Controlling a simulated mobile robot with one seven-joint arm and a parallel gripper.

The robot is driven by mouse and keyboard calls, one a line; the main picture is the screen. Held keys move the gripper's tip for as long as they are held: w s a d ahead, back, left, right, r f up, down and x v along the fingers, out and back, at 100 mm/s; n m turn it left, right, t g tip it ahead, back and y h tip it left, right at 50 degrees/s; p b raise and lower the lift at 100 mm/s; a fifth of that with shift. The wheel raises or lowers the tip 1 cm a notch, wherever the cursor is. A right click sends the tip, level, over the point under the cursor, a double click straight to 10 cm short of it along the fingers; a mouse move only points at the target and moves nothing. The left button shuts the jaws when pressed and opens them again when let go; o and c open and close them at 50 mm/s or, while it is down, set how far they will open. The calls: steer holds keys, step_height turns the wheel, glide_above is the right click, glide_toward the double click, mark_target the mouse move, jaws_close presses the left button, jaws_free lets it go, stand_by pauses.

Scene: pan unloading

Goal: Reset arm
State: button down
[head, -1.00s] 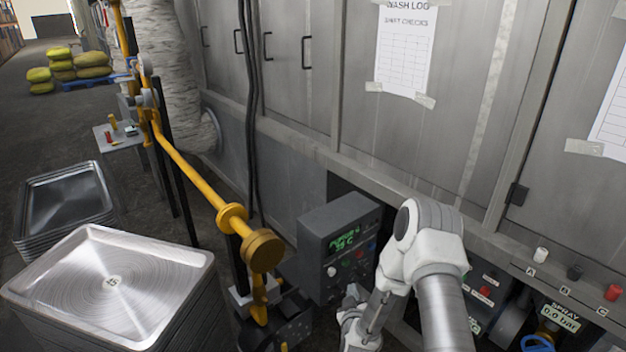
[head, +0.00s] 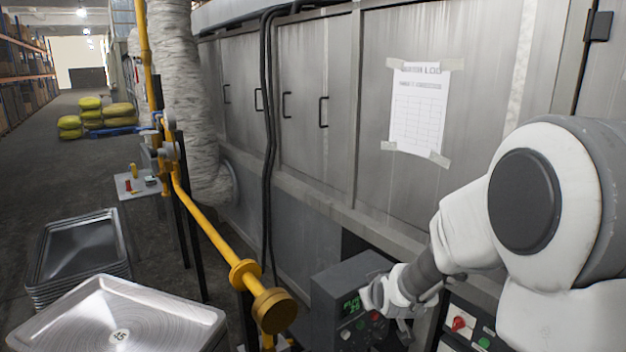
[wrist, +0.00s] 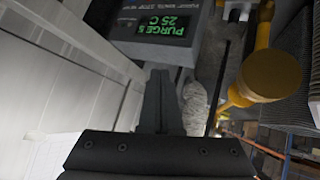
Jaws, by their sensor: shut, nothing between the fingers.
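My arm reaches in from the right in the head view, with its end in front of the grey control box (head: 338,290). My gripper shows in the wrist view (wrist: 160,80), where its dark fingers are together with nothing between them. In the head view the fingers are too small to make out clearly. The control box also shows upside down at the top of the wrist view (wrist: 180,48), with a green display reading "PURGE 5" and "25 C".
A yellow pipe (head: 205,226) with a round end cap runs beside the control box. Stacked metal pans (head: 125,312) stand at the lower left, with another stack (head: 78,250) behind. Grey cabinet doors (head: 240,110) line the back. Open floor (head: 60,165) lies at the left.

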steer(key=s+r+m+g, duration=0.1)
steer(key=s+r, duration=0.3)
steer(key=s, duration=0.6)
steer(key=s+d+r+m+g, duration=0.15)
steer(key=s+r, duration=0.25)
steer(key=s, duration=0.6)
steer(key=s+r+m+g, duration=0.15)
steer(key=s+r, duration=0.35)
steer(key=s, duration=0.5)
step_height(320, 180, up, 22)
steer(key=p, duration=2.2)
steer(key=shift+s+f+g, duration=0.15)
steer(key=shift+g, duration=0.15)
